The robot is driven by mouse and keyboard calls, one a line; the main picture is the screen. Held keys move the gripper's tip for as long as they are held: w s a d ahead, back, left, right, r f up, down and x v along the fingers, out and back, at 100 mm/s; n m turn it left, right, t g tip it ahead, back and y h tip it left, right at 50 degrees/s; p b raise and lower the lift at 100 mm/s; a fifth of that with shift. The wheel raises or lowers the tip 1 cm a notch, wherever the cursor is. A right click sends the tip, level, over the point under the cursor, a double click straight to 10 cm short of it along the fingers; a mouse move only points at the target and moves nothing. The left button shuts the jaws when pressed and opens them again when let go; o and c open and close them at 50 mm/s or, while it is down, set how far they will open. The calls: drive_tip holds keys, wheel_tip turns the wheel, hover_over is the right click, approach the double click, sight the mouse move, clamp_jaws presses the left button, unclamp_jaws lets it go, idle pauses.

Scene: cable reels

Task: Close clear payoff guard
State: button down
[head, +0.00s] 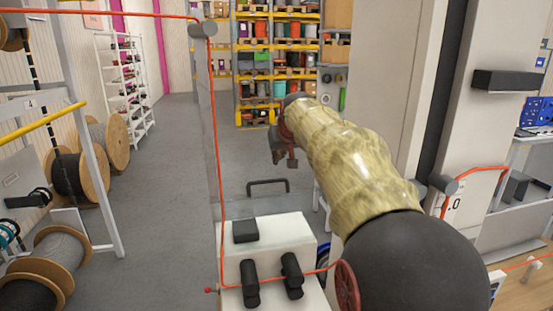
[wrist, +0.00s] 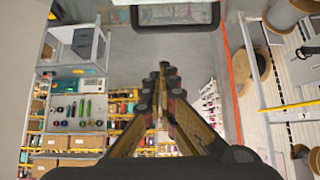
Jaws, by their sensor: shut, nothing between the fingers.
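The clear payoff guard (head: 230,150) is a see-through panel, hard to make out in the head view. Its faint edge runs by the orange cable, and I cannot tell its exact angle. A black bar handle (head: 267,182) stands out below my gripper. A black handle-shaped loop (wrist: 176,27) also shows at the top of the wrist view, beyond the fingertips. My gripper (head: 283,157) is shut and empty, apart from the handle, above and slightly right of it in the head view. In the wrist view its fingers (wrist: 160,75) meet at the tips.
A white machine block (head: 270,240) with black rollers stands below. The orange cable (head: 213,130) runs down its left side and across its front. Wooden reels (head: 80,175) stand at the left, a pale column (head: 385,90) at the right. The aisle floor (head: 180,150) is clear.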

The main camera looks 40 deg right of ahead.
drive_tip(key=w+f+p, duration=0.1)
drive_tip(key=f, duration=0.1)
drive_tip(key=w+d+f+p, duration=0.1)
drive_tip(key=f, duration=0.1)
drive_tip(key=w+d+f+p, duration=0.1)
drive_tip(key=f, duration=0.1)
drive_tip(key=shift+w+d+f, duration=0.1)
drive_tip(key=shift+w+f, duration=0.25)
drive_tip(key=shift+f, duration=0.05)
drive_tip(key=shift+s+f, duration=0.1)
drive_tip(key=shift+f, duration=0.1)
drive_tip(key=shift+s, duration=0.1)
idle(0.4)
